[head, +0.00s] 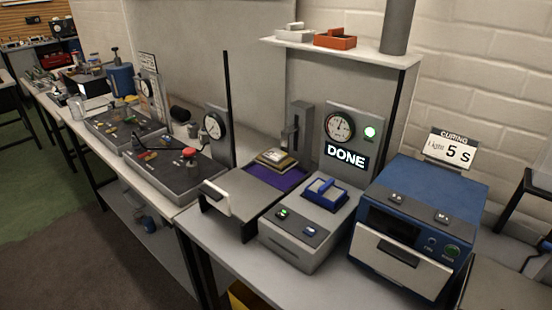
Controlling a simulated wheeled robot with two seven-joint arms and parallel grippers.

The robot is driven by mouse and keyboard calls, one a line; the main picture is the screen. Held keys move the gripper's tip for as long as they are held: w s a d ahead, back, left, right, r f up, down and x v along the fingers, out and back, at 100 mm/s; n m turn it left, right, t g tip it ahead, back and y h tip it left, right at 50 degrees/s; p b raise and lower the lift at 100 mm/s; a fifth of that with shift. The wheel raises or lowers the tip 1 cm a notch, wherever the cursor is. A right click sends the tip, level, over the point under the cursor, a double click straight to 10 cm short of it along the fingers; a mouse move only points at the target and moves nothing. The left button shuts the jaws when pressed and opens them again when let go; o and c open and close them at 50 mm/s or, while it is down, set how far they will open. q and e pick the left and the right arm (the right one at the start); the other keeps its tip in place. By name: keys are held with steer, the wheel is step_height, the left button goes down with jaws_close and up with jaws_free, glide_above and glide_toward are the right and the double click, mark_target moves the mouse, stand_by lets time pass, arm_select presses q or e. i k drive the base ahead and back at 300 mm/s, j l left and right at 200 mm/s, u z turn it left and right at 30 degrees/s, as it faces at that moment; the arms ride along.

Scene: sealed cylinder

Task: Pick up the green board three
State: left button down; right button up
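I cannot make out a green board three in the head view. A small flat beige and dark item (276,158) lies on a purple surface (278,177) in a grey open-sided unit; it is too small to tell what it is. A blue holder (325,192) sits on the grey machine (296,246) beside it, and I cannot tell whether it holds anything. Neither of my grippers is in view.
A display reads DONE (346,156) below a gauge (340,127). The blue curing machine (417,228) stands at right under a sign (451,147). A shelf (340,53) holds a white tray (294,33) and an orange tray (335,39). More benches extend left; floor is clear at lower left.

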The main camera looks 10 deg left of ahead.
mark_target(279, 160)
steer(key=i+j, duration=0.1)
steer(key=j, duration=0.45)
steer(key=i+j, duration=0.1)
steer(key=j, duration=0.45)
steer(key=i+j, duration=0.1)
steer(key=j, duration=0.45)
steer(key=z, duration=1.55)
